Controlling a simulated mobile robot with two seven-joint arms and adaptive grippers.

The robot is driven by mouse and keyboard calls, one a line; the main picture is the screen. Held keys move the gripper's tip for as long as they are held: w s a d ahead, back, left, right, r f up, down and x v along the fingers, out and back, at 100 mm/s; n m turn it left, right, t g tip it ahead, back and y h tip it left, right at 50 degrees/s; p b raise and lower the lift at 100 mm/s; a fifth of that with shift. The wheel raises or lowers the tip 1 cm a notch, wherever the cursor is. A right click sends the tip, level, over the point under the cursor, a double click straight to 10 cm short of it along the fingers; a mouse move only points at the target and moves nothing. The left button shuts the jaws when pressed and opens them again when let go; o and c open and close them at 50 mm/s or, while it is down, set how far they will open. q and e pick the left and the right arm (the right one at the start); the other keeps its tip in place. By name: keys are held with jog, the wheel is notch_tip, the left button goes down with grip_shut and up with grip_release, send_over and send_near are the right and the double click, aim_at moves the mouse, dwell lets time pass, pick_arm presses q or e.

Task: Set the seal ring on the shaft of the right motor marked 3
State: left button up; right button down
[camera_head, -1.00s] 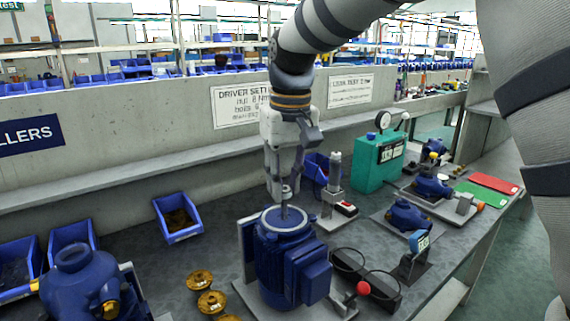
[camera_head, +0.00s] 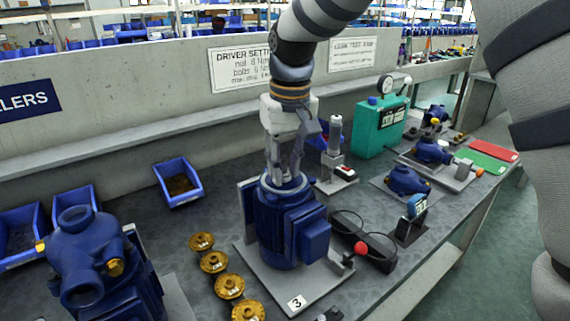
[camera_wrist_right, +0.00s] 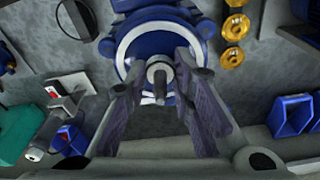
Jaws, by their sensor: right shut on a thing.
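The blue motor (camera_head: 290,225) stands upright on a grey plate, whose front corner bears the label 3 (camera_head: 296,302). My right gripper (camera_head: 284,178) points down at the middle of the motor's top. In the right wrist view its fingertips (camera_wrist_right: 160,76) are closed on a small grey seal ring (camera_wrist_right: 158,65). The motor's shaft (camera_wrist_right: 160,88) shows between the fingers, and the ring appears to be around it. How far down the ring sits is hard to tell. The motor's pale top face (camera_wrist_right: 128,42) lies just beyond. My left gripper is out of view.
Several brass flanged parts (camera_head: 214,262) lie left of the motor. A blue pump housing (camera_head: 80,255) stands farther left, with blue bins (camera_head: 178,182) behind.

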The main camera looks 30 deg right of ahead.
jog(key=shift+f, duration=0.2)
dwell(0.6)
jog(key=c, duration=1.3)
grip_release()
jog(key=o, duration=0.6)
jog(key=shift+c, duration=0.2)
notch_tip(320, 180, up, 9)
